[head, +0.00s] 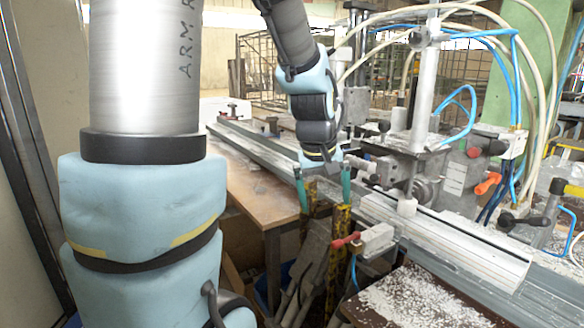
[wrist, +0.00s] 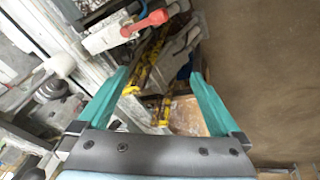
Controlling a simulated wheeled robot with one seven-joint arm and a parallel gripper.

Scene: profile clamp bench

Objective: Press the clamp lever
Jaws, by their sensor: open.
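A red-handled lever (head: 345,241) sticks out to the left from a small pale clamp block (head: 376,240) at the near side of the long rail. The red lever also shows at the top of the wrist view (wrist: 148,24), beyond my fingertips. My gripper (head: 325,207) points down with its two teal fingers wide apart and nothing between them. It is above and to the left of the lever in the head view, apart from it. The fingers also show in the wrist view (wrist: 159,75). A second, orange-red lever (head: 487,184) sits on the machine at the right.
A long metal profile rail (head: 450,245) runs diagonally across the bench. Yellow-and-black posts (head: 338,250) stand below my gripper. A wooden table (head: 262,190) is at the left. Blue and white hoses (head: 517,70) hang around the machine. A tray of white granules (head: 420,300) lies in front.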

